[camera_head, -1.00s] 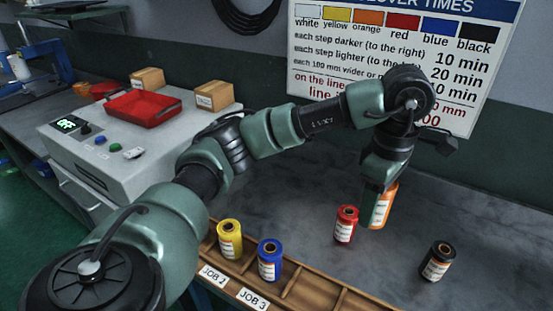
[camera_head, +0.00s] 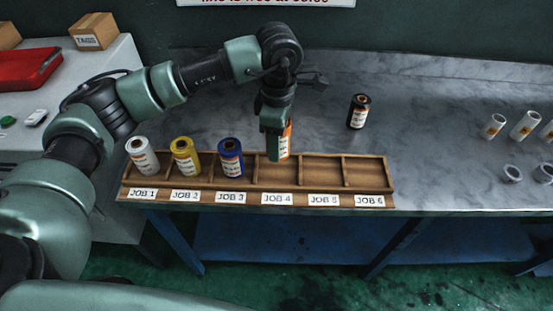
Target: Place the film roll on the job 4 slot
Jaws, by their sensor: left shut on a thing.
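My left gripper (camera_head: 274,143) is shut on an orange film roll (camera_head: 286,142), which is upright and partly hidden by the fingers. The roll's lower end shows at the back edge of the job 4 slot (camera_head: 275,178) of the wooden rack (camera_head: 390,178); I cannot tell its exact height above the rack. The slot's visible floor is empty, with the JOB 4 label (camera_head: 277,199) in front. A white roll (camera_head: 142,156) stands at job 1, a yellow roll (camera_head: 186,157) at job 2 and a blue roll (camera_head: 230,158) at job 3. My right gripper is not in view.
The job 5 slot (camera_head: 321,172) and job 6 slot (camera_head: 366,174) are empty. A black roll (camera_head: 358,111) stands on the grey bench (camera_head: 430,130) behind the rack. A grey machine with a red tray (camera_head: 28,67) stands left.

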